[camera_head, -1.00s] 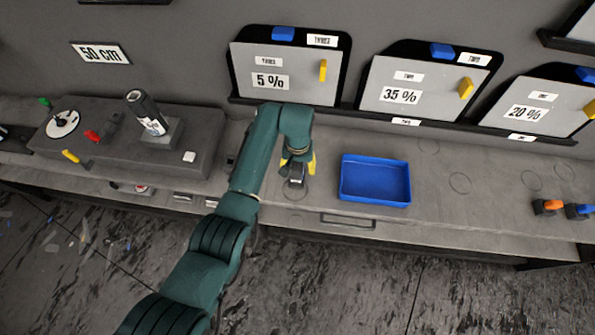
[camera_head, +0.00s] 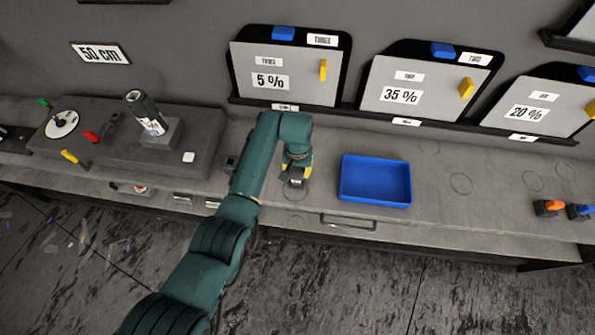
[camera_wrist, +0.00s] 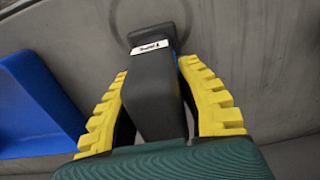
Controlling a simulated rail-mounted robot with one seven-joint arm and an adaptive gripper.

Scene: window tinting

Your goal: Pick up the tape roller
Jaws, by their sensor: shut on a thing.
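The tape roller (camera_wrist: 152,88) is a dark grey block-like tool with a small white label in the wrist view. The label's text is too blurred to read. My gripper (camera_wrist: 155,75) has its two yellow ridged fingers on either side of the tool and is shut on it. In the head view, my gripper (camera_head: 298,170) points down at the counter, left of the blue tray, with the dark tool (camera_head: 296,182) small beneath it. The tool is over or at a faint circle on the counter; I cannot tell whether it touches the surface.
A blue tray (camera_head: 375,181) stands close on the right. A grey console (camera_head: 95,138) with a black cylinder (camera_head: 147,112) is on the left. Film boards (camera_head: 283,85) lean along the wall. Small orange and blue tools (camera_head: 550,206) lie at the far right.

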